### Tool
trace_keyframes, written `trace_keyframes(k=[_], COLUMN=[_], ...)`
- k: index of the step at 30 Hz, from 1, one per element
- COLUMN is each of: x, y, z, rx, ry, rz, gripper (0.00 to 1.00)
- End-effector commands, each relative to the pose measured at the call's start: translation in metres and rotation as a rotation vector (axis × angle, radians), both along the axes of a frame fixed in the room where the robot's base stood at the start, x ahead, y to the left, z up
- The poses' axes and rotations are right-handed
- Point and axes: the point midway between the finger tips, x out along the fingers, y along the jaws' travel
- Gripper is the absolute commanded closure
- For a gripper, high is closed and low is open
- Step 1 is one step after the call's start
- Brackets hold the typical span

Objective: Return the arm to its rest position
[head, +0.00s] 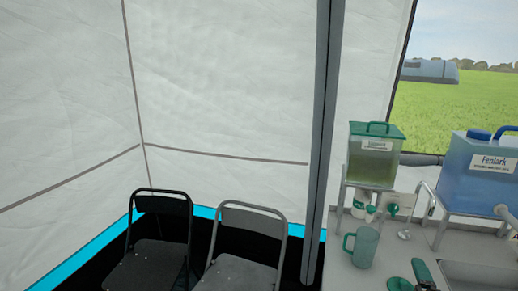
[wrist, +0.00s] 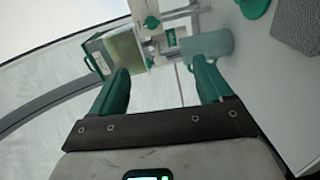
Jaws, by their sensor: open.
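My gripper (wrist: 161,72) shows in the wrist view, its two green fingers spread wide apart with nothing held between them. The translucent green mug (wrist: 207,45) appears just beyond the right fingertip; I cannot tell the exact gap. The dispenser with green liquid (wrist: 124,47) appears beyond the left fingertip. In the head view I cannot surely make out my arm; a green and dark piece (head: 425,273) at the bottom edge may be part of it.
The mug (head: 361,246) stands on the grey counter (head: 345,272) below the green-lidded dispenser (head: 372,158). A blue water container (head: 480,175) is to the right, above a sink (head: 482,276). Two folding chairs (head: 158,262) and a tent pole (head: 322,140) are left of the counter.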

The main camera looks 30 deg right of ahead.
Motion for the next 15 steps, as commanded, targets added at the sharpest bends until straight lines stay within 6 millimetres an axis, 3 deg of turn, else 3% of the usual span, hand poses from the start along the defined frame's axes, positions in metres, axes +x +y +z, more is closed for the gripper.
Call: trace_keyframes(k=[8, 15], x=[-0.003, -0.009], y=[0.013, 0.042], z=[-0.024, -0.066], rx=[0.198, 0.495], ry=[-0.043, -0.064], rz=[-0.043, -0.11], gripper=[0.21, 0.21])
